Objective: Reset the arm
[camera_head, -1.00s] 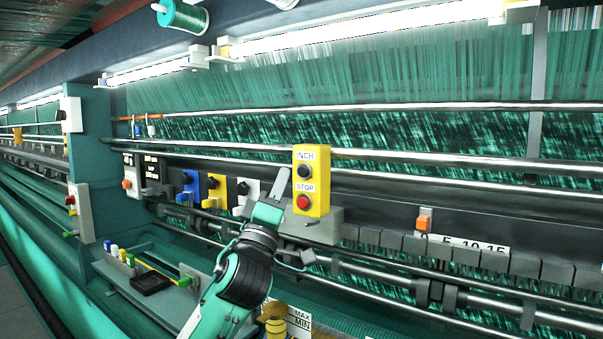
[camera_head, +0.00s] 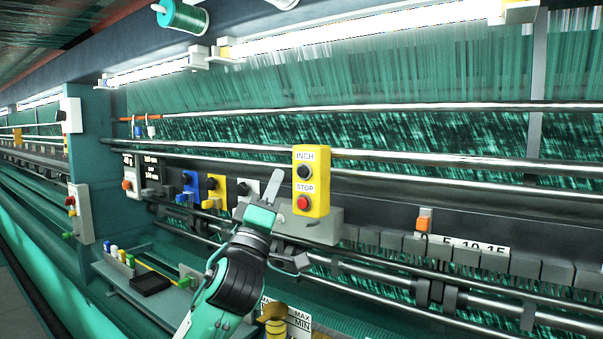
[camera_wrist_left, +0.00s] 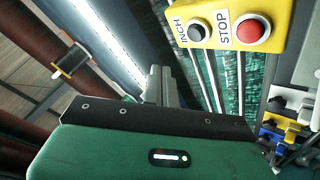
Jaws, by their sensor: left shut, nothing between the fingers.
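My left arm comes in from the lower left in the head view. Its gripper (camera_head: 272,187) is shut and empty, just left of the yellow button box (camera_head: 311,181), with a gap between them in the picture. The box has a black INCH button above a red STOP button. In the left wrist view the shut fingers (camera_wrist_left: 160,84) point up the picture. The yellow box (camera_wrist_left: 273,14) shows at the upper right there, beside the fingers and not held. My right gripper is in neither view.
Several coloured switch units, including a blue one (camera_head: 190,187), sit on the dark rail left of the gripper. A small shelf (camera_head: 172,308) with a black tray (camera_head: 150,283) is at lower left. An orange pointer (camera_head: 424,219) stands at a scale on the right. Long metal bars run behind.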

